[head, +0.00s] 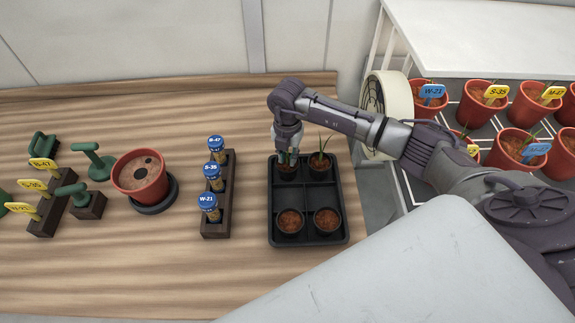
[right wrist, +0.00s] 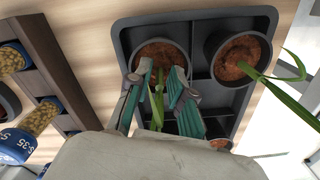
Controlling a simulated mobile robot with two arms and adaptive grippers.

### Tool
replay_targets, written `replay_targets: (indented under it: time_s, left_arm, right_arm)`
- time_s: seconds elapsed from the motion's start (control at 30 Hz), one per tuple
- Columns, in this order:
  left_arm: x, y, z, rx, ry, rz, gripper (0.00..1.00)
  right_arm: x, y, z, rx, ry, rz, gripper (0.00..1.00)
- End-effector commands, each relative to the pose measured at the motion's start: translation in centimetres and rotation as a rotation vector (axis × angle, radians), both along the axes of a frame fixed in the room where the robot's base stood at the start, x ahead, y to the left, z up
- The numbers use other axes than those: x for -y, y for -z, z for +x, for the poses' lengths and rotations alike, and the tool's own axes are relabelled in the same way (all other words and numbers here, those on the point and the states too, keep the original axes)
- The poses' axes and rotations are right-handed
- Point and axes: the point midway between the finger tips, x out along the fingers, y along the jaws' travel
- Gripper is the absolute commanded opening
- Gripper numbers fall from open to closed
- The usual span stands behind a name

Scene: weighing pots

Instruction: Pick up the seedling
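A black tray (head: 308,203) on the wooden bench holds small dark pots of soil. Its back two pots each have a green seedling. My right gripper (head: 288,152) points down over the back left pot and hides much of its seedling. In the right wrist view, my right gripper's teal fingers (right wrist: 160,72) stand apart on either side of this seedling (right wrist: 158,98), with gaps showing between them and its leaves. The other seedling (head: 320,150) stands in the back right pot, and its long leaves also show in the right wrist view (right wrist: 290,95). My left gripper is out of view.
A dark rack (head: 219,229) with blue-capped seed jars stands left of the tray. Further left are a red pot (head: 140,178) on a black base, green-handled tools and yellow tags. Red pots with labels (head: 432,98) stand on a wire rack at right. The bench front is clear.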

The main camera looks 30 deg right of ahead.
Motion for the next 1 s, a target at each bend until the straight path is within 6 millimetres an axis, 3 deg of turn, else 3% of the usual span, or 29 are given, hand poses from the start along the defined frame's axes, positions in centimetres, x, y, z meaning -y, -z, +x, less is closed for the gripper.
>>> replay_targets:
  time_s: [0.27, 0.43, 0.83, 1.0]
  left_arm:
    - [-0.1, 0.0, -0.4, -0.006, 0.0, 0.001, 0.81]
    - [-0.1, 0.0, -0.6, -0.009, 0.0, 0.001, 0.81]
    - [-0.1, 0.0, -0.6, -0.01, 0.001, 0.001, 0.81]
    - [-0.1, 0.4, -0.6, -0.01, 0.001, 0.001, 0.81]
  right_arm:
    - [0.0, 0.6, 0.0, 0.001, -0.001, 0.0, 0.21]
    - [0.0, 0.5, 0.0, 0.001, -0.001, 0.0, 0.0]
    - [0.0, 0.4, 0.1, 0.001, 0.0, 0.0, 0.0]
    - [0.1, -1.1, 0.2, 0.006, 0.0, 0.0, 0.0]
